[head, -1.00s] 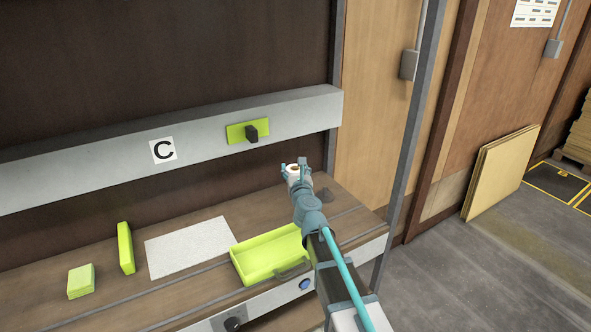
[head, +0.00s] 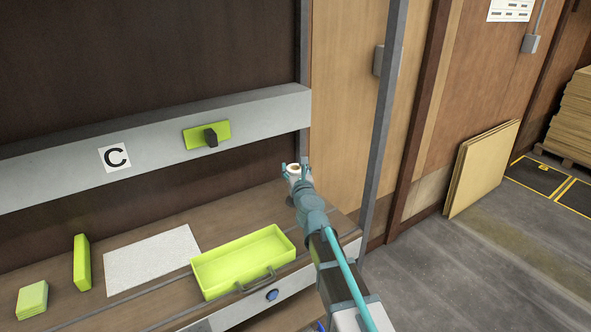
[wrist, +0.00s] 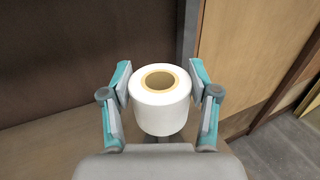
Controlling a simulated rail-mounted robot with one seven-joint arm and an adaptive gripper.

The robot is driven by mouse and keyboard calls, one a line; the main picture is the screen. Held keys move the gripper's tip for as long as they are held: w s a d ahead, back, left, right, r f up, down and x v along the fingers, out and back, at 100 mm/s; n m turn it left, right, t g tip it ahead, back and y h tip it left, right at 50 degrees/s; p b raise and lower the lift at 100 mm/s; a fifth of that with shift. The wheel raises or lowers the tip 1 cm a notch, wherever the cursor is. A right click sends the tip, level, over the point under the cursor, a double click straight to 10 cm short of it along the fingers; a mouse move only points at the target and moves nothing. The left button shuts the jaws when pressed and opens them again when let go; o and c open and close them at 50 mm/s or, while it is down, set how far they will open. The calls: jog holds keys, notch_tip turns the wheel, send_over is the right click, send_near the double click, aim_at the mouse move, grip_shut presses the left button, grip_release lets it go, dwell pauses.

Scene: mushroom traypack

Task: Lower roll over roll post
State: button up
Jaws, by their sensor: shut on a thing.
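My gripper (head: 294,166) is shut on a white roll (wrist: 160,112) with a tan core. In the wrist view the roll is upright between both fingers, its open core facing up. In the head view the roll is small and held above the right end of the bench (head: 152,240). No upright post shows clearly; any post below the roll is hidden by the roll and my arm. A dark peg on a green plate (head: 192,139) sticks out of the grey beam, left of my gripper and apart from it.
A green tray (head: 202,282) with a handle, a white mat (head: 150,260), an upright green block (head: 81,262) and a low green block (head: 32,299) are on the bench. A grey upright (head: 383,110) stands right of my gripper. Wooden panels (head: 482,168) lean farther right.

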jog(key=shift+f+b, duration=3.85)
jog(key=shift+f, duration=0.2)
jog(key=o, duration=1.3)
jog(key=shift+c, duration=0.2)
